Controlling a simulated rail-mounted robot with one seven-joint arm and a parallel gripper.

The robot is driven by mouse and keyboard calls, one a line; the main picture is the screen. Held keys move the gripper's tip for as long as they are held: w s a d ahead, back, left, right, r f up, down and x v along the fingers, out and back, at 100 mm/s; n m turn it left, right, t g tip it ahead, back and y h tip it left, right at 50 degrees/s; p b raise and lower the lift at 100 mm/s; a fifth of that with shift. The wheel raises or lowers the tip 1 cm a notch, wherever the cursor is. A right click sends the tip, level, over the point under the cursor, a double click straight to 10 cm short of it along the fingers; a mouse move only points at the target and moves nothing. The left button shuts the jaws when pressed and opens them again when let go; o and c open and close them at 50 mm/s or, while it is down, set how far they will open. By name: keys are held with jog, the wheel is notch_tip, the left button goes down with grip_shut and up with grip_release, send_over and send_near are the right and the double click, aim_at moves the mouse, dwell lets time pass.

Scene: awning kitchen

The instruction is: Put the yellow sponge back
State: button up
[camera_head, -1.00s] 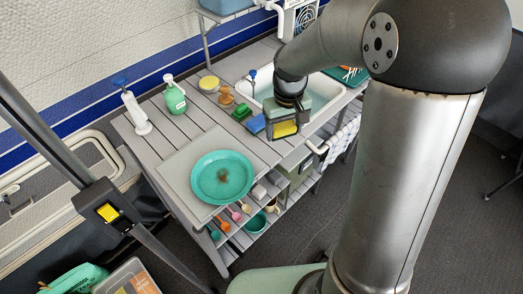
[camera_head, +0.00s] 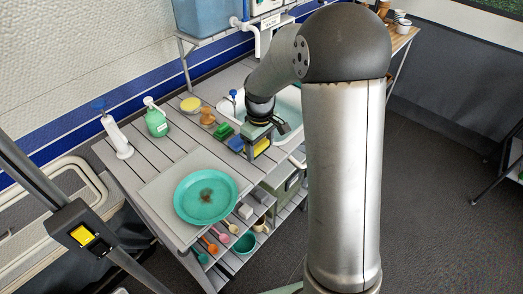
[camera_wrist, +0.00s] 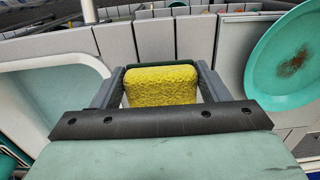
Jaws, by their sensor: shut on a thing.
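The yellow sponge (camera_wrist: 162,86) is held between the two fingers of my gripper (camera_wrist: 160,80) in the wrist view. A dark green layer shows along its far edge. In the head view the sponge (camera_head: 261,147) shows under my gripper (camera_head: 258,143), just left of the sink basin (camera_head: 290,108) and near the counter's front edge. A blue sponge (camera_head: 237,143) and a green sponge (camera_head: 223,130) lie on the slatted counter to the left of it. I cannot tell whether the yellow sponge touches the counter.
A teal plate (camera_head: 206,222) with a brown stain lies on the counter's front left. Slats between bottles and plate are clear.

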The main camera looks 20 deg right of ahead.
aim_at(261, 153)
jog(key=shift+w+d+f, duration=0.2)
jog(key=shift+w+f, duration=0.1)
jog(key=shift+f, duration=1.75)
jog(key=shift+f, duration=0.2)
jog(key=o, duration=0.9)
jog(key=shift+o, duration=0.2)
jog(key=shift+r, duration=0.1)
